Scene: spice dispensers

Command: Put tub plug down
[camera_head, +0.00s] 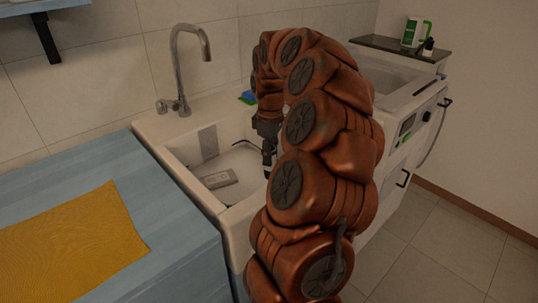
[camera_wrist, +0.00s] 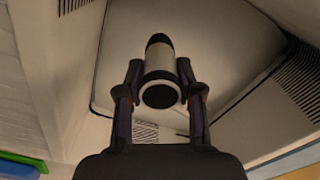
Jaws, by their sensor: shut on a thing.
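The tub plug (camera_wrist: 160,65) looks like a short pale cylinder with a dark rounded tip and a dark round end. My gripper (camera_wrist: 160,82) is shut on it, with one finger on each side in the wrist view. The plug is held over the white basin (camera_wrist: 115,85), and its gap to the basin floor cannot be judged. In the head view my gripper (camera_head: 267,150) hangs in the basin (camera_head: 172,165), partly hidden by my arm.
A blue and green sponge (camera_head: 248,97) sits on the back rim. An orange mat (camera_head: 75,240) lies on the blue counter (camera_head: 90,172) at left.

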